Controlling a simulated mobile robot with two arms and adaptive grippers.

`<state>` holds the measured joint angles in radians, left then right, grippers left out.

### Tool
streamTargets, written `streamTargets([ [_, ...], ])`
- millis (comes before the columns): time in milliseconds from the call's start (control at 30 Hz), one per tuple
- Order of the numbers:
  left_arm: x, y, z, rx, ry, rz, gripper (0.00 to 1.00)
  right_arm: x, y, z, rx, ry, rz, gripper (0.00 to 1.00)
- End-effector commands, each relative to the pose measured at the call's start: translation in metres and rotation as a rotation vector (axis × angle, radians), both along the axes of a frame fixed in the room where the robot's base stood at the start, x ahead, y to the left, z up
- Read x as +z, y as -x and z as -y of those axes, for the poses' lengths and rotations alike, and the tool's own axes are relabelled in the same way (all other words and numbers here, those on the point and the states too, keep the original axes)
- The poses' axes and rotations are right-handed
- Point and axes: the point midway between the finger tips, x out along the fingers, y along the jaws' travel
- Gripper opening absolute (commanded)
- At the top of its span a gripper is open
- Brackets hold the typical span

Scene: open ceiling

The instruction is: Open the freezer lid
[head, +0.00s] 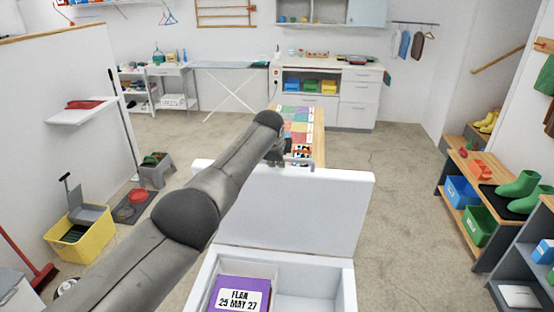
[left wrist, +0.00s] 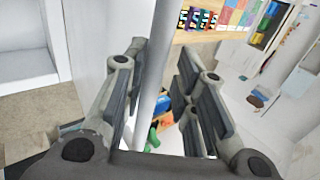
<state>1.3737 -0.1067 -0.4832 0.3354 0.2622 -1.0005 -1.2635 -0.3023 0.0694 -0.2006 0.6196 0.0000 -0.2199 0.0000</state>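The white freezer (head: 343,292) stands at the bottom of the head view. Its lid (head: 300,210) is raised and stands steeply up at the far side of the opening. A grey handle (head: 302,162) sits at the lid's top edge. My left arm reaches across to that edge. My left gripper (head: 277,155) is by the handle, partly hidden by the arm. In the left wrist view my left gripper (left wrist: 160,100) has its fingers apart, with the pale handle bar (left wrist: 160,65) running between them. There is a gap on the right finger's side. My right gripper is not in view.
A purple box (head: 240,293) labelled "FLAN 25 MAY 27" is inside the freezer. A wooden table (head: 319,135) with a colourful top stands behind the lid. A shelf bench (head: 465,190) with boots is at right. A yellow bin (head: 82,238) is at left. Floor right of the freezer is clear.

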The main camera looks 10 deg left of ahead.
Motion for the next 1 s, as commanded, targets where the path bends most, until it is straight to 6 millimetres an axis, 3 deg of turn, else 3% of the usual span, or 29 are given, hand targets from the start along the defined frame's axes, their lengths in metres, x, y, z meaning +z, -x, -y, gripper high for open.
streamTargets([
  [467, 0.000, 0.001, 0.000, 0.000, -0.003, -0.003, 0.35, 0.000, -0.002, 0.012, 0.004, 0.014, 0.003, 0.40],
  [1000, 0.025, 0.022, 0.000, -0.001, -0.002, 0.000, 0.35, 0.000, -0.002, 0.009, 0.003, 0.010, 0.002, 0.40],
])
